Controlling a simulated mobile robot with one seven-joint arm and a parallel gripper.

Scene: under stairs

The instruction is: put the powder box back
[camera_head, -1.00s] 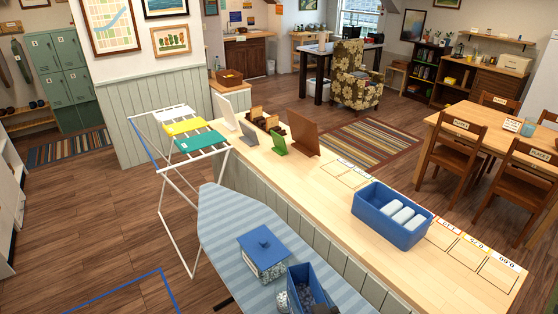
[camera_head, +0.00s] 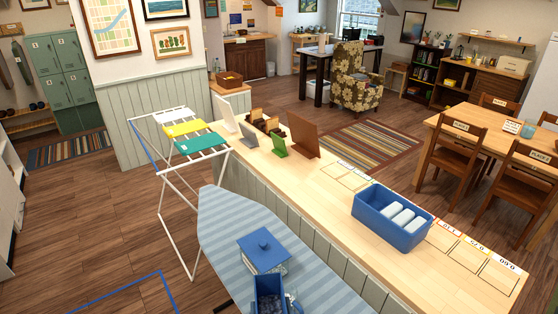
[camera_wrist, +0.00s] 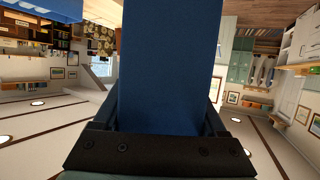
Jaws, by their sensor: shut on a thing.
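My gripper (camera_wrist: 160,122) is shut on a blue, flat-sided box (camera_wrist: 165,55), which fills the middle of the wrist view. In the head view, a blue open-topped box (camera_head: 268,282) with darker contents shows at the bottom edge, in front of the ironing board; it appears to be the held powder box. Its lower part is cut off by the frame. I cannot tell whether the two touch. My gripper's fingers are not clear in the head view.
A long wooden counter (camera_head: 335,205) runs beside the board. It bears a blue bin (camera_head: 378,222) with white items, marked label outlines (camera_head: 465,262) at right, and small upright boards (camera_head: 303,135). A drying rack (camera_head: 178,190) stands left. Floor at left is mostly clear.

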